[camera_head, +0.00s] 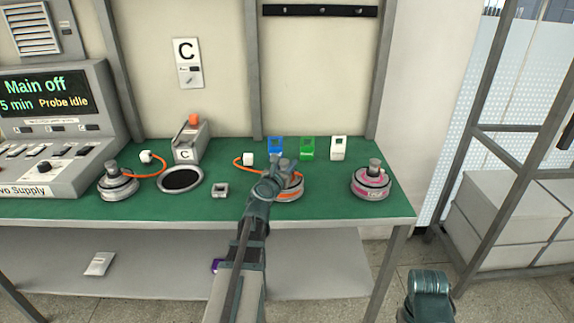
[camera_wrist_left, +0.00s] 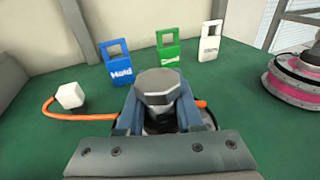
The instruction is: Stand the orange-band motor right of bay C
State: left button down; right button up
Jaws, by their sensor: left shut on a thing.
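The orange-band motor (camera_head: 291,190) stands upright on the green bench, right of bay C. Its orange cable runs left to a white plug (camera_head: 248,159). My left gripper (camera_head: 276,178) is shut on the motor's top shaft. In the left wrist view the grey shaft cap (camera_wrist_left: 158,86) sits between the two fingers, and the gripper hides most of the motor body. I cannot tell whether the motor touches the bench. My right gripper (camera_head: 430,283) is low at the right, its fingers unclear.
A pink-band motor (camera_head: 371,181) stands at the bench's right end. Another motor (camera_head: 117,183) with an orange cable is left of bay C. Blue (camera_head: 275,146), green (camera_head: 307,148) and white (camera_head: 338,147) tags stand behind. A small grey block (camera_head: 220,190) lies near bay C.

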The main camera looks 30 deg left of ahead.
jog(key=shift+f, duration=0.1)
pick_arm(q)
jog(key=shift+c, duration=2.4)
grip_release()
jog(key=shift+f, duration=0.1)
